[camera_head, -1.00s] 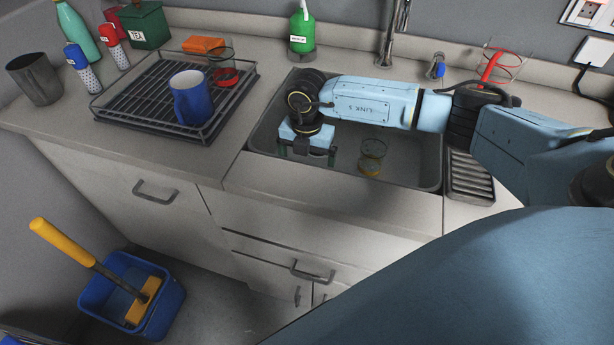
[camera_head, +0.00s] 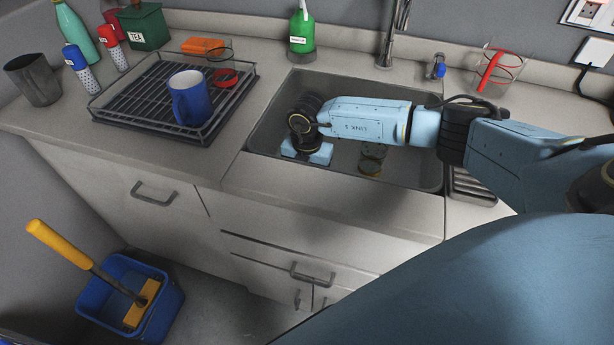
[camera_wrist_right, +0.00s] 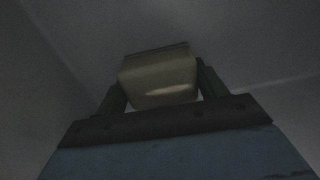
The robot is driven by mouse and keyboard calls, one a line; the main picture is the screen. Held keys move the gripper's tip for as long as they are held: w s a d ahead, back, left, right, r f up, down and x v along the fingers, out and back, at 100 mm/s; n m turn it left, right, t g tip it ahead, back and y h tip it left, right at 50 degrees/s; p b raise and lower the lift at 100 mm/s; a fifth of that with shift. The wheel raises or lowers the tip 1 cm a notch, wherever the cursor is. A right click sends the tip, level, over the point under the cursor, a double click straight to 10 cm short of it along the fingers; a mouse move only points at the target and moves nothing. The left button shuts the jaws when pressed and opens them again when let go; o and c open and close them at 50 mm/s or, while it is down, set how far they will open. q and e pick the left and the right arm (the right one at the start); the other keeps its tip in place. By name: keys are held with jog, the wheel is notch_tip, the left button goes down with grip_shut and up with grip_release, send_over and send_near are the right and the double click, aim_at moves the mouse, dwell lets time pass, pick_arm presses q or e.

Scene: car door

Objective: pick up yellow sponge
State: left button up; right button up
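My right arm reaches from the right into the sink, and my right gripper (camera_wrist_right: 161,88) is low in the basin. In the right wrist view a pale yellowish block, which looks like the yellow sponge (camera_wrist_right: 158,80), sits between its two fingers. The fingers lie close along both sides of the block; the dark picture does not show whether they press on it. In the head view the fingertips and the sponge are hidden by my wrist and the sink (camera_head: 425,183) front. My left gripper is not in view.
The tap (camera_head: 393,40) and green soap bottle (camera_head: 302,32) are behind the sink. A drying rack (camera_head: 130,105) with a blue mug (camera_head: 189,98) is to the left. A glass with a red item (camera_head: 496,72) stands back right.

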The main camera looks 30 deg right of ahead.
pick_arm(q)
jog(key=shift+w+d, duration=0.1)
pick_arm(e)
jog(key=shift+c, duration=1.2)
jog(key=shift+r, duration=0.1)
jog(key=shift+r, duration=0.35)
notch_tip(320, 180, up, 9)
jog(key=shift+p, duration=0.8)
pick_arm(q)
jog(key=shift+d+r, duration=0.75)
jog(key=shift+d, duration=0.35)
pick_arm(e)
jog(key=shift+r, duration=0.1)
jog(key=o, duration=0.3)
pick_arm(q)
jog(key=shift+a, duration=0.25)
pick_arm(e)
jog(key=shift+c, duration=1)
dwell(2.3)
